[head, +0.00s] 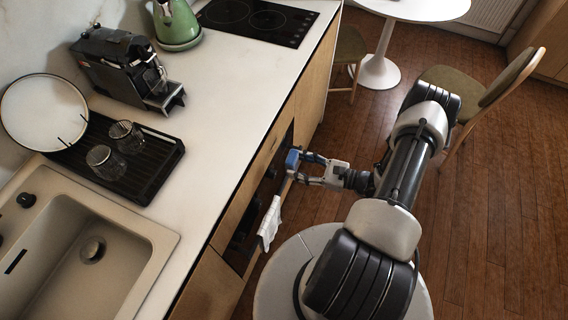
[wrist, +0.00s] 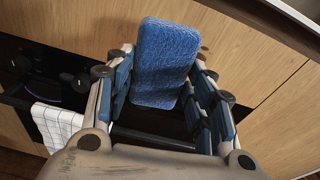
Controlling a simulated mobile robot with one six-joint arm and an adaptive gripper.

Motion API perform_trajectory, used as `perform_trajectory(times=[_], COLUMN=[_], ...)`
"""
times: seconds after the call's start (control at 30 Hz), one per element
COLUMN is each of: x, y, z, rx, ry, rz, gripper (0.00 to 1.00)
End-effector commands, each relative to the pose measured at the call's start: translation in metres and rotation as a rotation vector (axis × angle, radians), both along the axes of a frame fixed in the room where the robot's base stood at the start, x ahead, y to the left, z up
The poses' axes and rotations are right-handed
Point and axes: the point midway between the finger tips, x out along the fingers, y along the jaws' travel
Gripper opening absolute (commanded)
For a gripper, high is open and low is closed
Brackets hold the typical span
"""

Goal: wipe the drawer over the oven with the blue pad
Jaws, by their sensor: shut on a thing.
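The blue pad (wrist: 165,60) is held between the fingers of my gripper (wrist: 163,88), which is shut on it. In the head view the pad (head: 292,159) shows at the tip of my gripper (head: 297,168), close to the counter front. The drawer over the oven has a plain light-wood front (wrist: 225,55), seen behind the pad in the wrist view. The pad and my gripper cover part of it. I cannot tell whether the pad touches the wood. The black oven (wrist: 50,75) with knobs lies below the drawer.
A white checked towel (head: 270,222) hangs at the oven front, also in the wrist view (wrist: 58,125). The worktop (head: 225,110) overhangs above, with a sink (head: 85,245), drying rack, coffee machine, kettle and hob. Chairs and a round white table stand beyond on the wooden floor.

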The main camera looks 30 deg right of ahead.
Motion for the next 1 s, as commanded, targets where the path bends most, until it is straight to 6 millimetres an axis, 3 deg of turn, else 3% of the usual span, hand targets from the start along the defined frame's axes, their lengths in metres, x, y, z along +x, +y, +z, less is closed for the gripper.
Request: perform_trajectory(times=[0.17, 0.7, 1.0], x=[-0.008, 0.031, 0.038], y=[-0.004, 0.027, 0.032], z=[-0.017, -0.016, -0.016], rx=[0.0, 0.0, 0.0], ry=[-0.004, -0.005, -0.004], rz=[-0.021, -0.018, -0.021], gripper=[0.3, 0.3, 0.3])
